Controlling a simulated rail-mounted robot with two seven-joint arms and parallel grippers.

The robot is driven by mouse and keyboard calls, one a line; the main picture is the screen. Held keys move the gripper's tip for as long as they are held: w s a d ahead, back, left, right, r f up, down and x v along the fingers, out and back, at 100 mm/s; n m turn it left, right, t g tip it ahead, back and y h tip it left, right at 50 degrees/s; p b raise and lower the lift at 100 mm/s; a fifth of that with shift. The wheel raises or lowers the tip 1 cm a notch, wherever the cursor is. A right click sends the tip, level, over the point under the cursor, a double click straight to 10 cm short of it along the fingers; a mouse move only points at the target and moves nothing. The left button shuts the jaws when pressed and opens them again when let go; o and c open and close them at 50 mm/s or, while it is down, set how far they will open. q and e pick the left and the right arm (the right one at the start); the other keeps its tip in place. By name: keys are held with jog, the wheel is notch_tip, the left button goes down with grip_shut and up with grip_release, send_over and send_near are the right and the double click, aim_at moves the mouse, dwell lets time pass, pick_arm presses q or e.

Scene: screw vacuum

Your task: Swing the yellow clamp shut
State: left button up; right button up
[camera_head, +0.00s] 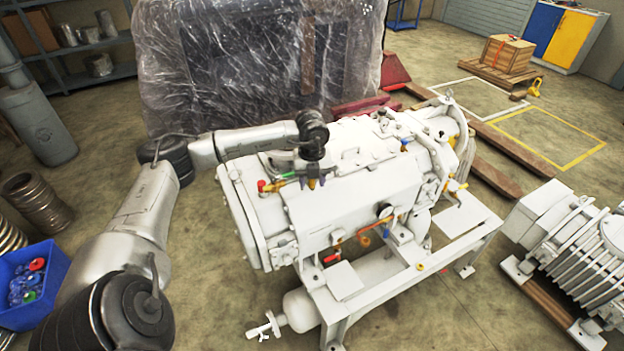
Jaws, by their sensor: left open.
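The white screw vacuum machine (345,195) stands on its frame in the middle. My left arm reaches over it from the left. My left gripper (312,182) points down over the machine's upper left part, its dark fingers apart. A small orange-yellow piece (312,185) shows between or just behind the fingertips; it may be the yellow clamp, but it is too small to be sure. I cannot tell whether the fingers touch it. A green and red-handled valve (277,183) sits just left of the gripper. My right gripper is not in view.
A red-handled pipe (350,245) and a gauge (385,211) are on the machine's front. A plastic-wrapped crate (225,75) stands behind. A finned white unit (590,250) is at right, a blue bin (35,285) at lower left. The floor in front is clear.

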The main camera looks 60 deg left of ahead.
pick_arm(q)
notch_tip(320, 180, up, 14)
jog(key=p, duration=0.2)
dwell(0.4)
jog(key=shift+f, duration=0.1)
dwell(0.6)
